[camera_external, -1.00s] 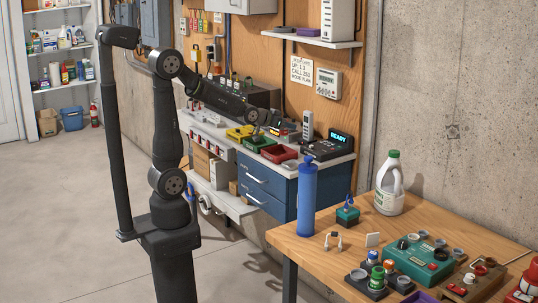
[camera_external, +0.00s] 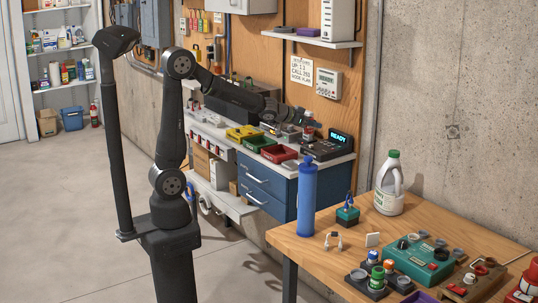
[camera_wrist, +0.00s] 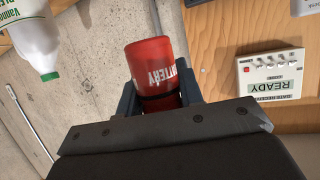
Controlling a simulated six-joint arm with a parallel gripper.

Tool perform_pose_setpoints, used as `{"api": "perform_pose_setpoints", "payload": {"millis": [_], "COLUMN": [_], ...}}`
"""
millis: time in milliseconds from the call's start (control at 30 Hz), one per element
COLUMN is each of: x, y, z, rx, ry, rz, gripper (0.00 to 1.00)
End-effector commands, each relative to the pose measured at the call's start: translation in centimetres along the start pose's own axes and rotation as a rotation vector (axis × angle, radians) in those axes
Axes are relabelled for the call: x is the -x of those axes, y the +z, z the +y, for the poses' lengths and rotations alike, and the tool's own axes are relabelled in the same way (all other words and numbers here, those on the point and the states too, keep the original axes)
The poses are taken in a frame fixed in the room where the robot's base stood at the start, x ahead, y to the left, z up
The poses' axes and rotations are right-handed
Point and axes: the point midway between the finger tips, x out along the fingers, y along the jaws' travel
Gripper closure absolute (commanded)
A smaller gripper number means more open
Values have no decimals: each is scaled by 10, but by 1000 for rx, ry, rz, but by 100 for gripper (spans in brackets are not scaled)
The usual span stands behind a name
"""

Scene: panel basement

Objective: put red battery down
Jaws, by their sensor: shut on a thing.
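My gripper (camera_wrist: 158,88) is shut on the red battery (camera_wrist: 150,60), a red cylinder with white "BATTERY" lettering and a dark band, in the wrist view. Its lower end is hidden between the jaws. In the external view my gripper (camera_external: 304,119) is at the right part of the white bench top, with the red battery (camera_external: 308,132) partly visible beneath it.
Yellow (camera_external: 241,133), green (camera_external: 260,144) and red (camera_external: 279,154) bins line the bench's front. A blue cylinder (camera_external: 307,200) and white jug (camera_external: 389,185) stand on the wooden table (camera_external: 310,252). A white wall box (camera_external: 328,83) hangs above the bench.

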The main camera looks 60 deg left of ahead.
Motion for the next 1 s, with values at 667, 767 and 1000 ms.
{"api": "perform_pose_setpoints", "payload": {"millis": [667, 767, 1000], "x": [-61, -65, -57], "y": [-33, -28, 4], "z": [204, 259, 387], "rx": [-190, -239, -360], "ry": [455, 576, 869], "rz": [-4, -5, -7], "gripper": [92, 92, 92]}}
